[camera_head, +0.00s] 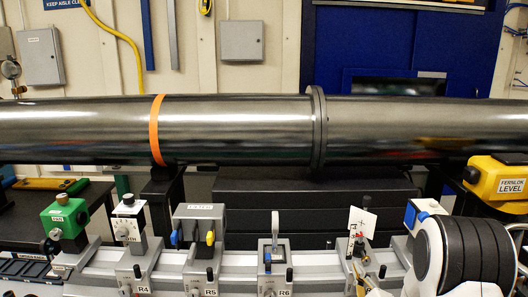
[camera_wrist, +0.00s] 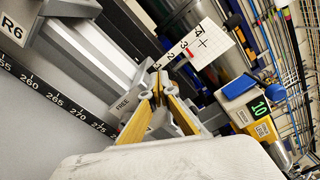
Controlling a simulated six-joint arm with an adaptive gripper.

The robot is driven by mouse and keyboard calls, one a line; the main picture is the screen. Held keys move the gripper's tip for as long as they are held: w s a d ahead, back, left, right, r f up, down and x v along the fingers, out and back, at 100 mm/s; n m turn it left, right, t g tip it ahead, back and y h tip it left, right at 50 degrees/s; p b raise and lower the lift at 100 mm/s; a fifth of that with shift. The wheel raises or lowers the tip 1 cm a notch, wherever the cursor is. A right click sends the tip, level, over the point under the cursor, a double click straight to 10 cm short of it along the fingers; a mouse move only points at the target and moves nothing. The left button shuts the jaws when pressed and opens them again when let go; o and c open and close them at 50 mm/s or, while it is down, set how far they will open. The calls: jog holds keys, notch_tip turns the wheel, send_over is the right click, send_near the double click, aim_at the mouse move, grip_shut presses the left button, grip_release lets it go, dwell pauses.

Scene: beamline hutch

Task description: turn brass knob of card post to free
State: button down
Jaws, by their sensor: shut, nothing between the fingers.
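The card post (camera_head: 358,246) stands on the rail right of centre in the head view, with a white card (camera_head: 362,222) bearing a cross at its top. In the wrist view the card (camera_wrist: 208,44) shows the cross, a numbered scale and a red mark. A FREE label (camera_wrist: 122,104) is on the grey base of the post, just left of the fingers. My gripper (camera_wrist: 157,86) is shut and empty, its brass-coloured fingers meeting at the base beside the label.
The rail scale (camera_wrist: 68,103) runs left of the post in the wrist view. Carrier R6 (camera_head: 275,258) stands left of the post. The large steel pipe (camera_head: 240,130) spans behind.

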aim_at(367, 264)
jog(key=shift+s, duration=2.1)
jog(key=shift+s+d+r, duration=0.25)
jog(key=shift+d+r, duration=0.25)
jog(key=shift+s+d+r, duration=0.25)
jog(key=shift+d+r, duration=0.2)
jog(key=shift+w, duration=0.1)
jog(key=shift+w, duration=3.4)
jog(key=shift+d+f, duration=0.4)
jog(key=shift+f, duration=0.15)
jog(key=shift+a+f, duration=0.35)
jog(key=shift+f, duration=0.1)
